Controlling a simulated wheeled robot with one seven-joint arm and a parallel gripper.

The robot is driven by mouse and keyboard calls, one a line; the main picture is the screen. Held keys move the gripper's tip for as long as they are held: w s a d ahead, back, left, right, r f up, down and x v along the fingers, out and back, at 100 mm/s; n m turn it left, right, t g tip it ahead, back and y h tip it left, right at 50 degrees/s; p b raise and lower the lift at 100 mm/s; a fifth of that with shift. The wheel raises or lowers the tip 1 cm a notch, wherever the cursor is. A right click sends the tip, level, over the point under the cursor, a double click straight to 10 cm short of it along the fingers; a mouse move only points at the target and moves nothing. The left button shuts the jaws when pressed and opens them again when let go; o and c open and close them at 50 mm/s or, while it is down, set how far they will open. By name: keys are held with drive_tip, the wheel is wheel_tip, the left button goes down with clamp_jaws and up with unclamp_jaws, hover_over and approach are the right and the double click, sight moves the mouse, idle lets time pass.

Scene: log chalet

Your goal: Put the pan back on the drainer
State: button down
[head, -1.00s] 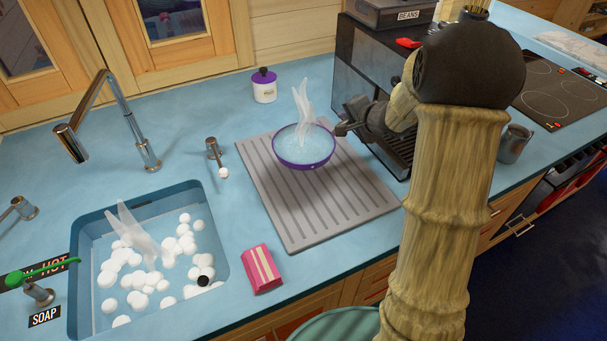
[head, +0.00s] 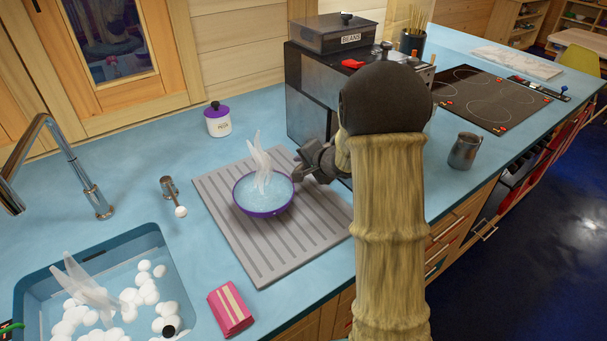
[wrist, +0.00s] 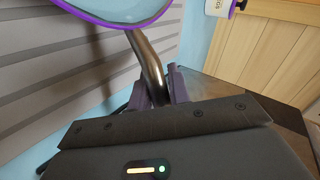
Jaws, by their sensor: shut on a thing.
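The purple-rimmed pan (head: 264,193) is over the grey ribbed drainer (head: 262,249) in the head view, with bluish contents and white steam-like wisps above it. My gripper (head: 303,175) is at the pan's right side, shut on its handle. In the wrist view the metal handle (wrist: 148,66) runs from between my gripper's fingers (wrist: 158,86) up to the pan's purple rim (wrist: 118,22). The pan looks level. I cannot tell whether its base touches the drainer.
A sink (head: 27,284) with white foam balls is at the left. A pink sponge packet (head: 230,308) lies in front of the drainer. A purple-lidded jar (head: 218,121) stands behind it. The coffee machine (head: 310,92) is close behind my gripper. A metal jug (head: 464,151) and hob (head: 490,99) are right.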

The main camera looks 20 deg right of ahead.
drive_tip(key=shift+f+b, duration=0.65)
drive_tip(key=shift+f, duration=1.15)
drive_tip(key=c, duration=1.3)
unclamp_jaws()
drive_tip(key=shift+s, duration=0.1)
drive_tip(key=p+v, duration=0.2)
drive_tip(key=v, duration=1)
